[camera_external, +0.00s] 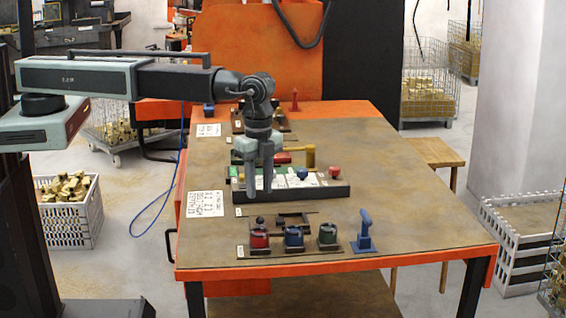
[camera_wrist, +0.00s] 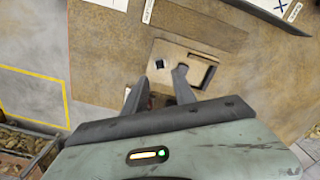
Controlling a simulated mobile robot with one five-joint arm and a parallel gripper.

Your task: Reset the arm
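My arm reaches in from the left in the external view, over the worktable (camera_external: 400,215). A tan block (camera_wrist: 205,62) with a cutout lies beyond the fingertips. I cannot tell whether the fingers touch the tray.
The table's right side is clear.

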